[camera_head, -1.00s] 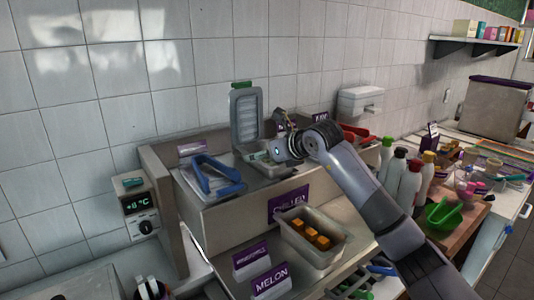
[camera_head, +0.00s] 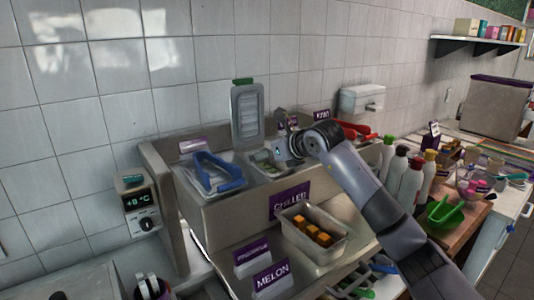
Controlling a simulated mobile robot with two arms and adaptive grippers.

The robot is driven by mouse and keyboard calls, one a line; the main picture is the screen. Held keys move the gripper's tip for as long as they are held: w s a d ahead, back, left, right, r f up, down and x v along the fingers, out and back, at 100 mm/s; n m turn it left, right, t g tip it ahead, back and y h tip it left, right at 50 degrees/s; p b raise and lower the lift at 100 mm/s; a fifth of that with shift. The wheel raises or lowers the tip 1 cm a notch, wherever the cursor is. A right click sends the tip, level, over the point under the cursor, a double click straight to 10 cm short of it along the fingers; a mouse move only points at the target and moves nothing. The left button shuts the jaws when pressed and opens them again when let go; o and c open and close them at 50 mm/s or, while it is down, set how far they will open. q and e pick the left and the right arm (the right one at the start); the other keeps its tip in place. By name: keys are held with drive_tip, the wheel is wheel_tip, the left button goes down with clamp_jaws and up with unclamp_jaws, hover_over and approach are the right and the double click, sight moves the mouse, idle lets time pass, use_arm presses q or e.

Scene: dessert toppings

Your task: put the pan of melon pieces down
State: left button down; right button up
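The metal pan of melon pieces (camera_head: 341,243), holding a few orange cubes (camera_head: 314,233), stands on the lower ledge in front of the "CHILLED" sign. It is behind and right of the "MELON" card (camera_head: 271,280). No gripper touches it. My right arm reaches over it from the lower right. My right gripper (camera_head: 281,142) is above the upper chilled well, beside a small pan with green contents (camera_head: 268,165). Its fingers are too small and dark to show whether they are open. A dark-and-white part at the bottom left edge seems to be my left gripper (camera_head: 151,289), mostly cut off.
Squeeze bottles (camera_head: 410,180) and a green bowl (camera_head: 443,215) stand to the right. A temperature display (camera_head: 139,205) is at the left.

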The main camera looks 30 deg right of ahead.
drive_tip(key=shift+r+p, duration=0.3)
drive_tip(key=shift+d+r+p, duration=0.1)
drive_tip(key=shift+r+p, duration=0.3)
drive_tip(key=shift+r, duration=0.05)
drive_tip(key=shift+s+d+b, duration=0.2)
drive_tip(key=shift+s+b, duration=0.7)
drive_tip(key=b+v, duration=0.2)
drive_tip(key=v, duration=0.7)
drive_tip(key=shift+w+r+b, duration=0.1)
drive_tip(key=shift+w+b, duration=0.05)
drive_tip(key=shift+b, duration=0.15)
drive_tip(key=shift+s+r, duration=0.35)
drive_tip(key=shift+s, duration=0.25)
